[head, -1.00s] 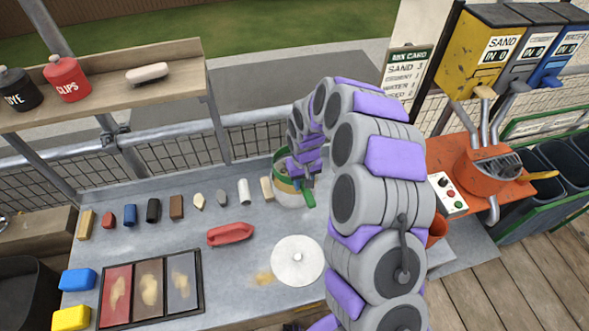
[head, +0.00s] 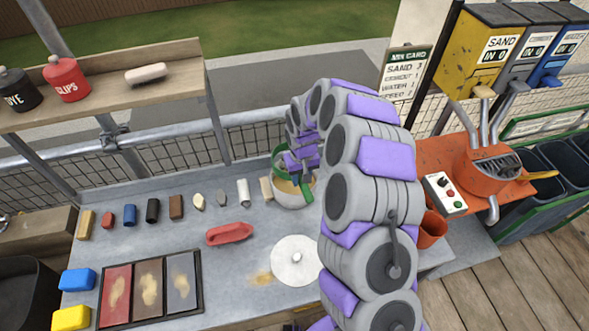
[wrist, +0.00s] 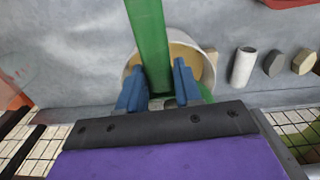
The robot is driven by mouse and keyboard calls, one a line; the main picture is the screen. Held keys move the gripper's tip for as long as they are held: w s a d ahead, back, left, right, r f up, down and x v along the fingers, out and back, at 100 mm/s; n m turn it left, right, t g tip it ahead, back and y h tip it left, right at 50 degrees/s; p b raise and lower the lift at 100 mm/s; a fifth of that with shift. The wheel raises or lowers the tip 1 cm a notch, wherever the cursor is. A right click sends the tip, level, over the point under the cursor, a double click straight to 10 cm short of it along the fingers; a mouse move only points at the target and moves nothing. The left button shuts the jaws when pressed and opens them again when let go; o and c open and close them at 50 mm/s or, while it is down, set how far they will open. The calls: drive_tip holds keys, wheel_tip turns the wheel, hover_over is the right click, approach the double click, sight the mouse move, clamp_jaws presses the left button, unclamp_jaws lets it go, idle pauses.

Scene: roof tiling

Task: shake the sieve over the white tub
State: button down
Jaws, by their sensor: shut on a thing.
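The green sieve (head: 279,153) is at the mouth of the white tub (head: 289,201) at the back middle of the bench, partly hidden by my arm. Its green handle (wrist: 148,40) slants down past the tub's front rim. My gripper (wrist: 156,88), with blue fingers, is shut on the handle above the tub. The wrist view shows the handle crossing over the round white tub (wrist: 211,62), with a tan inside visible to the right of it. How much is in the sieve is hidden.
A row of small samples, including a white cylinder (head: 243,192), lies left of the tub. An orange mixer (head: 487,170) stands at right. A wire fence runs close behind the tub.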

drive_tip(key=shift+r, duration=0.1)
drive_tip(key=shift+r+p, duration=0.5)
drive_tip(key=shift+r, duration=1.45)
